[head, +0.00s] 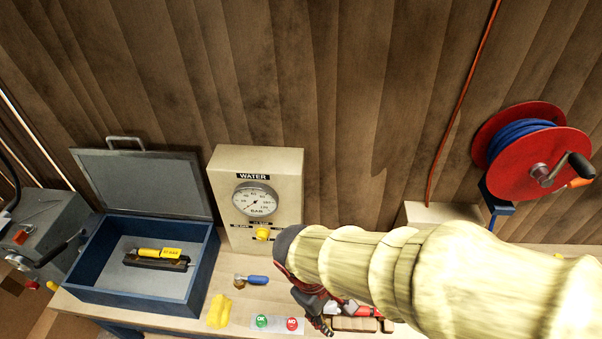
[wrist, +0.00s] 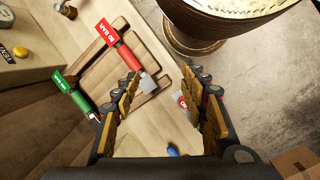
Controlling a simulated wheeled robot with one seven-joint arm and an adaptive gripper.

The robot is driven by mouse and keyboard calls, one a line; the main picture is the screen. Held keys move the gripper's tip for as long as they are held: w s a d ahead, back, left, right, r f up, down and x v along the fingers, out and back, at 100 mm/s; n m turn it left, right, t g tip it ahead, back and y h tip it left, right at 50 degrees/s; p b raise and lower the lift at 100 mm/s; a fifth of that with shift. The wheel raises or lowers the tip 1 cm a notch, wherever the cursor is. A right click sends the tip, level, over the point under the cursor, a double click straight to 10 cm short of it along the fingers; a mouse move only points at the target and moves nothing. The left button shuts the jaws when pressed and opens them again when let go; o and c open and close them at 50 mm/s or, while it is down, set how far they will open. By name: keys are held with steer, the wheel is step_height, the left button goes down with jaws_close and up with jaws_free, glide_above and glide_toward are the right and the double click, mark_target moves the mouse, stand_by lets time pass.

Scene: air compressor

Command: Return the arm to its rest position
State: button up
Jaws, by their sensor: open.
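My arm, in pale yellow sleeving, reaches in from the right of the head view over the bench. My gripper (head: 316,308) hangs at its end above the front of the bench, partly hidden by the arm. In the wrist view my gripper (wrist: 163,88) has its fingers spread apart, with nothing held between them. A wooden tray (wrist: 97,67) lies beyond the fingers. A red-handled tool (wrist: 126,55) and a green-handled tool (wrist: 72,96), both with lettered tags, lie at it. The left finger overlaps the tray in the picture.
A WATER gauge panel (head: 284,183) stands at the back. An open blue box (head: 203,270) holding a yellow tool (head: 160,252) is at left. A blue-handled tool (head: 257,280), yellow cloth (head: 218,311) and OK/NO plate (head: 277,324) lie in front. A red hose reel (head: 510,170) is at right.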

steer(key=w+d+r+m+t+y+b, duration=0.2)
steer(key=d+r+m+t+b, duration=0.4)
steer(key=d+r+m, duration=0.3)
steer(key=shift+d+r+m+y, duration=0.4)
steer(key=shift+d+r+y, duration=0.2)
steer(key=shift+d+r, duration=0.8)
steer(key=shift+d+f, duration=0.1)
steer(key=shift+f, duration=0.05)
stand_by(0.5)
